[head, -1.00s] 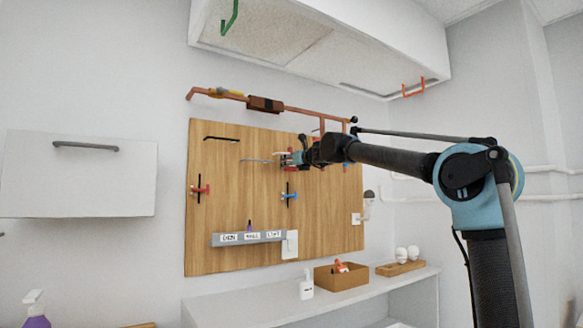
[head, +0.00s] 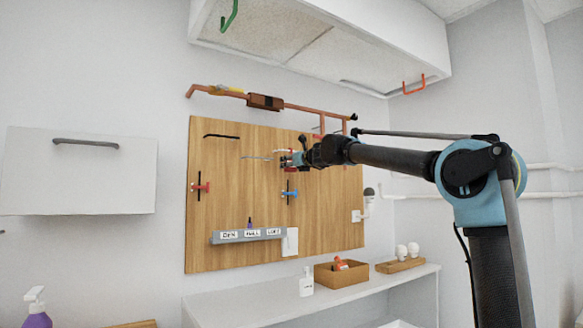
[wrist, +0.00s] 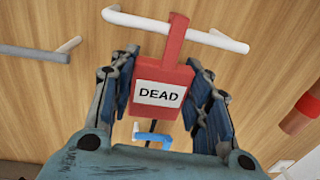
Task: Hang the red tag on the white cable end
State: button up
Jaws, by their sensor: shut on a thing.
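The red tag (wrist: 174,72) has a white label reading "DEAD". In the wrist view it sits between the two fingers of my gripper (wrist: 164,92), which is shut on its sides. The tag's narrow upper part crosses a white bar (wrist: 215,40), which looks like the white cable end. I cannot tell whether the tag hooks over the bar or only lies in front of it. In the head view my gripper (head: 292,160) is at the upper right part of the wooden board, and the tag is too small to make out clearly.
A grey bar (wrist: 35,52) sticks out left of the tag. A blue-handled fitting (head: 289,194) and a red-handled one (head: 200,188) are on the wooden board (head: 225,225). A copper pipe (head: 310,111) runs above. A labelled grey rail (head: 248,237) is below.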

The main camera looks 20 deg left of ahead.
jog(key=o, duration=1.1)
jog(key=v, duration=1.2)
jog(key=s+d+f+n+g+h, duration=0.3)
jog(key=s+d+f+n, duration=0.6)
jog(key=d+f, duration=0.6)
jog(key=s+d+f+n+g+h, duration=0.4)
jog(key=s+d+f+n, duration=0.5)
jog(key=f, duration=1.9)
jog(key=s+d+f+n+g+h, duration=0.3)
jog(key=s+d+f+n, duration=0.6)
jog(key=s+d+f, duration=0.8)
jog(key=shift+s+d+f+g+h, duration=0.15)
jog(key=shift+d+f+h, duration=0.55)
jog(key=shift+d+f, duration=0.7)
jog(key=shift+s+d+f+g+h, duration=0.15)
jog(key=shift+d+f+h, duration=0.55)
jog(key=shift+d+f, duration=0.7)
